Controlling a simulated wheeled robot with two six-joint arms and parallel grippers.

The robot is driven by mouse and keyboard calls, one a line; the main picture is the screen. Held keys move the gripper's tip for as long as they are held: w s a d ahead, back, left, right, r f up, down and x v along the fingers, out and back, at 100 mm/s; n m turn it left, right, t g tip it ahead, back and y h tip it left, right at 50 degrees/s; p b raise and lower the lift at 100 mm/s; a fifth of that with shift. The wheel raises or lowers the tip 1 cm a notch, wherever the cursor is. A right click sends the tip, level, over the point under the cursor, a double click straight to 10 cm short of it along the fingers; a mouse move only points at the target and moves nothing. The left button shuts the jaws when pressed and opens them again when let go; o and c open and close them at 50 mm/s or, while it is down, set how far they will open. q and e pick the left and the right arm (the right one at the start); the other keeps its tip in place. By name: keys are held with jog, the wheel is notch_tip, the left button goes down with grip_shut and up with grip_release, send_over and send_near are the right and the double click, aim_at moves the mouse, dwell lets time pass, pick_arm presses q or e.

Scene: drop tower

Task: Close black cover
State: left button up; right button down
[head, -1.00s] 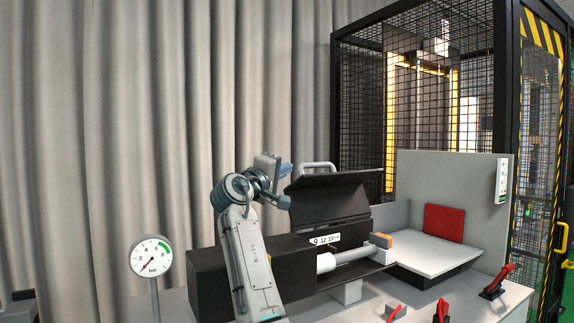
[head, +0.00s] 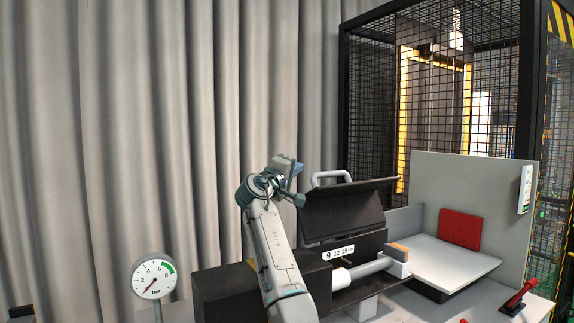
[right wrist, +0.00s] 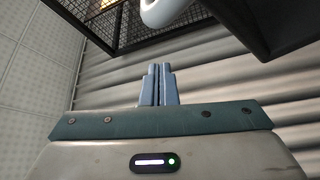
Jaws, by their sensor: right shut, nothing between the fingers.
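The black cover (head: 345,212) stands raised and tilted over the black machine housing (head: 225,292) in the head view. A light grey handle (head: 331,177) is on its top edge. My right gripper (head: 298,168) is up to the left of the cover, near the handle but apart from it in the picture. In the right wrist view my right gripper (right wrist: 158,75) is shut and empty. The handle (right wrist: 165,10) and a dark part of the cover (right wrist: 280,22) show beyond the fingertips. My right arm hides part of the housing. My left gripper is not in view.
A grey cylinder (head: 368,267) with an orange-topped block (head: 397,252) lies in front of the cover. A pressure gauge (head: 154,277) stands at left. A white platform (head: 445,262) with a red pad (head: 460,229) and a mesh cage (head: 375,120) are at right.

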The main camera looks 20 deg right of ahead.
jog(key=shift+s+d+f+p, duration=0.2)
jog(key=shift+s+d+p, duration=0.35)
jog(key=shift+s, duration=0.2)
jog(key=shift+s+d+f+p, duration=0.15)
jog(key=shift+s+p, duration=0.3)
jog(key=shift+s, duration=0.25)
jog(key=shift+s+d+f, duration=0.1)
jog(key=shift+s+f, duration=0.05)
jog(key=shift+s, duration=0.1)
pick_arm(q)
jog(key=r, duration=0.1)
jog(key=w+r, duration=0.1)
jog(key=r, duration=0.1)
pick_arm(e)
jog(key=shift+f, duration=0.1)
